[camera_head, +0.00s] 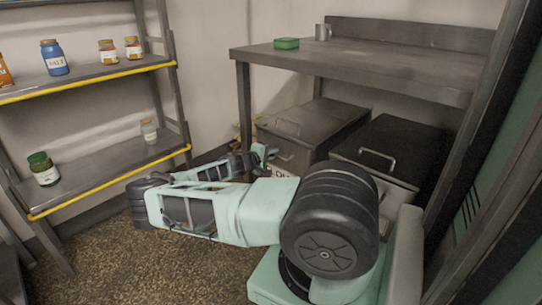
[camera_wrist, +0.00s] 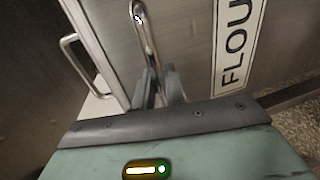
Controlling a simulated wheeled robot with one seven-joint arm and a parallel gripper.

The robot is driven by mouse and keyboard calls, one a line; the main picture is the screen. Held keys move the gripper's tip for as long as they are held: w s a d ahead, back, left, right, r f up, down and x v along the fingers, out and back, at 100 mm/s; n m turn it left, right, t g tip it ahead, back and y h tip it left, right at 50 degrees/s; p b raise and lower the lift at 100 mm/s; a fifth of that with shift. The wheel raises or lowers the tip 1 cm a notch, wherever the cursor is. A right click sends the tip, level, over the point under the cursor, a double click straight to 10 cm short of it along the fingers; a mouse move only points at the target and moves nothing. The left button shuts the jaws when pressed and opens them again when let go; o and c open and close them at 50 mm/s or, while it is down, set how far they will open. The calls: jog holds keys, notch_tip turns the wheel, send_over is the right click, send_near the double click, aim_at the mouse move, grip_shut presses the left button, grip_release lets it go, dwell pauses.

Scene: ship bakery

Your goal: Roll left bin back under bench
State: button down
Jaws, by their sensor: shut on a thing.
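The left bin (camera_head: 325,112) is a grey metal box with a lid handle on top, standing low at the bench. A white label reading "FLOU", cut off, is on its front, seen in the wrist view (camera_wrist: 236,45). My gripper (camera_head: 268,155) is at the bin's front. In the wrist view my gripper (camera_wrist: 160,88) is shut on a bar handle (camera_wrist: 145,38) of this bin. My arm hides the lower front of the bin and its base. The metal bench (camera_head: 350,70) stands over the bin. How far the bin sticks out is hard to tell.
A right bin (camera_head: 400,137) with a dark lid and handle stands close beside the left one. A bench leg (camera_head: 244,105) is just left of the left bin. Shelves (camera_head: 100,170) with jars stand at left. Speckled floor (camera_head: 140,265) is clear in front of them.

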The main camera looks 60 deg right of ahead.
jog(key=shift+s+d, duration=0.15)
jog(key=shift+d, duration=0.05)
jog(key=c, duration=1.5)
grip_release()
jog(key=shift+d, duration=0.1)
jog(key=shift+c, duration=0.2)
jog(key=shift+w+a+r, duration=0.15)
jog(key=shift+w+a, duration=0.05)
jog(key=shift+a, duration=0.3)
jog(key=p+v, duration=0.2)
jog(key=v, duration=1.4)
jog(key=shift+a+p, duration=0.2)
jog(key=shift+p, duration=0.2)
